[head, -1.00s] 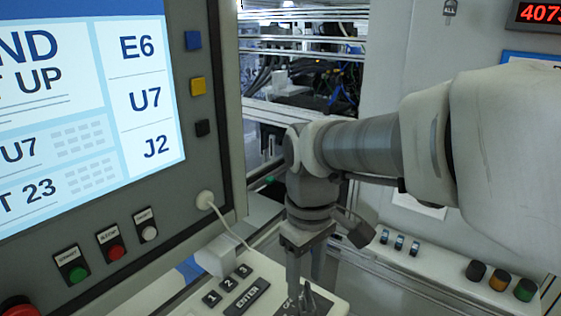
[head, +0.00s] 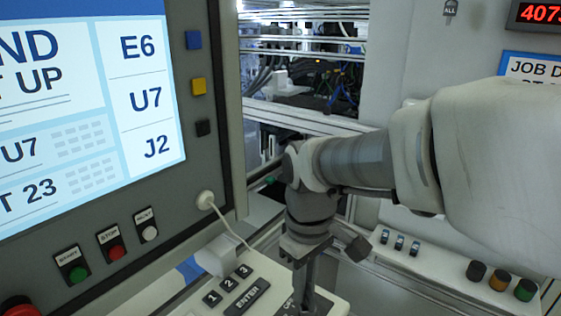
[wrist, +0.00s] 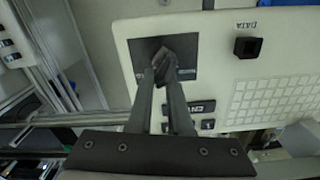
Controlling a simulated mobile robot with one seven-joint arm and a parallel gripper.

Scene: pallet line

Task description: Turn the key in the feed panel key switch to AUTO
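The key switch sits on a dark square plate (wrist: 185,48) on the pale feed panel (wrist: 228,22). In the head view the plate (head: 288,306) is at the bottom edge, with a partly visible label. My gripper (wrist: 163,68) points down at the plate, and its two long dark fingers come together over the switch. A small dark piece, seemingly the key (wrist: 159,58), shows between the fingertips, and they look shut on it. The fingers hide most of the key and switch, so I cannot read which position it points to. My gripper also shows in the head view (head: 302,296).
The panel has an ENTER key (head: 246,297), number keys, a keypad grid (wrist: 275,100) and a DATA socket (wrist: 248,47). A large screen (head: 80,110) with buttons stands at left. Several coloured knobs (head: 499,282) line a ledge at right.

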